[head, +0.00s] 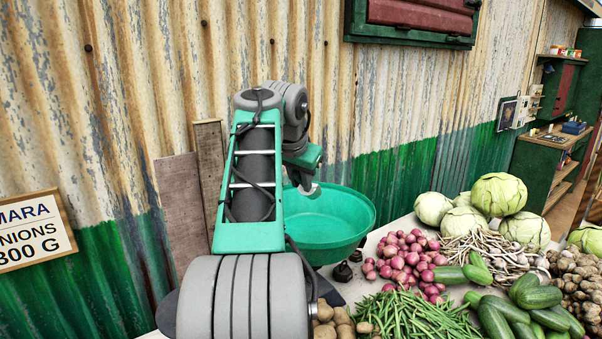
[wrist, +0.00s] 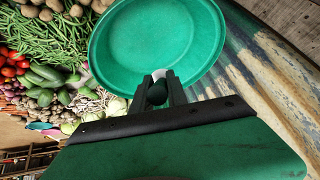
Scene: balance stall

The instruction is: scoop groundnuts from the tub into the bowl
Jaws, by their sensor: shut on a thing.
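A wide, round green bowl (head: 345,235) stands at the back of the counter against the wall. Its inside looks empty in the wrist view (wrist: 150,35). My gripper (head: 308,187) is above the bowl's left part in the head view. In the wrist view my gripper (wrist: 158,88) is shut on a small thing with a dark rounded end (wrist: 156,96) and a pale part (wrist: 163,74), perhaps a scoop. Most of that thing is hidden by the fingers. I see no groundnuts and cannot make out a separate tub.
Red onions (head: 405,260), green beans (head: 420,318), cucumbers (head: 510,310) and cabbages (head: 497,195) crowd the counter to the right. Small dark weights (head: 343,271) stand before the bowl. A corrugated wall (head: 400,120) rises close behind. A sign (head: 35,232) is at left.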

